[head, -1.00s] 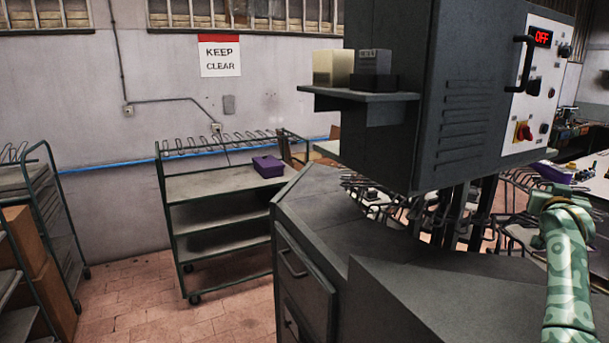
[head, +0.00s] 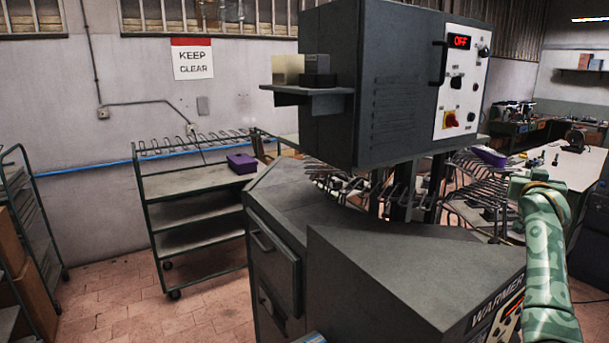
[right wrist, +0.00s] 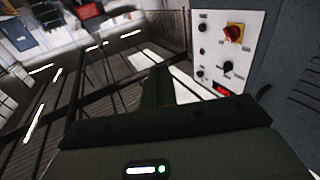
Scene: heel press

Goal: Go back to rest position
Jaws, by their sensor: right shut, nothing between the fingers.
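My right arm (head: 548,265), with a green patterned cover, rises at the right edge of the head view, bent at its top. Its gripper is not clear there. In the right wrist view my right gripper (right wrist: 157,88) shows as dark fingers, shut and empty, apart from the control panel (right wrist: 222,45). My left gripper is in no view. The press machine (head: 385,95) stands in the middle, its control panel (head: 462,85) reading OFF in red.
A grey cabinet marked WARMER (head: 400,280) fills the lower middle. A shelf trolley (head: 195,180) with a purple box (head: 241,163) stands left of it. A second trolley (head: 40,220) is at the far left. A white table (head: 575,165) is behind my right arm. Tiled floor (head: 115,305) is open between the trolleys.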

